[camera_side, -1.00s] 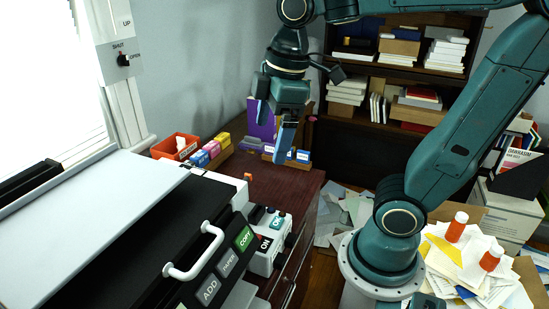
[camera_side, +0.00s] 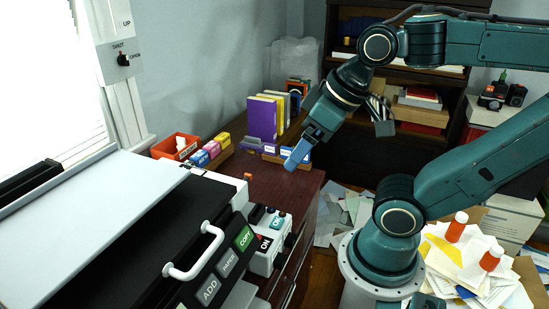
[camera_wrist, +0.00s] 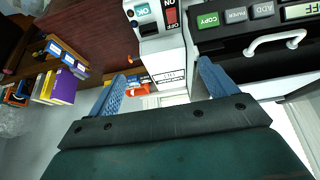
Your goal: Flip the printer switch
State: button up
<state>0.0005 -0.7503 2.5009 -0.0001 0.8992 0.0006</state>
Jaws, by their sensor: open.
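The printer (camera_side: 145,215) fills the lower left of the side view, with a white lid, a black front and a white handle. Its front buttons COPY, PAPER and ADD show in both views. A white switch box (camera_side: 262,247) with a red switch marked ON sits at the printer's right end. In the wrist view the box (camera_wrist: 148,30) is at top centre, with its red switch (camera_wrist: 171,17) in sight. My gripper (camera_side: 291,166) is above the desk, behind the switch box and apart from it, tilted down-left. In the wrist view my gripper (camera_wrist: 162,76) has its blue fingers spread and empty.
The wooden desk (camera_side: 280,188) holds an orange bin (camera_side: 176,147), small coloured boxes (camera_side: 210,150) and upright books (camera_side: 263,118) at the back. Loose papers (camera_side: 345,212) cover the floor to the right.

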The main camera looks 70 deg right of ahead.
jog(key=shift+w+n, duration=0.25)
jog(key=shift+n, duration=0.15)
jog(key=c, duration=1.1)
jog(key=shift+w+a+f+n+g, duration=0.25)
jog(key=shift+w+n+g, duration=0.2)
jog(key=shift+n, duration=0.25)
grip_shut()
jog(key=w+f+n+g+y, duration=0.3)
jog(key=w+f+n+g, duration=0.2)
jog(key=n, duration=1.1)
jog(key=shift+w+f, duration=1)
jog(key=shift+w, duration=0.9)
jog(key=shift+d, duration=0.1)
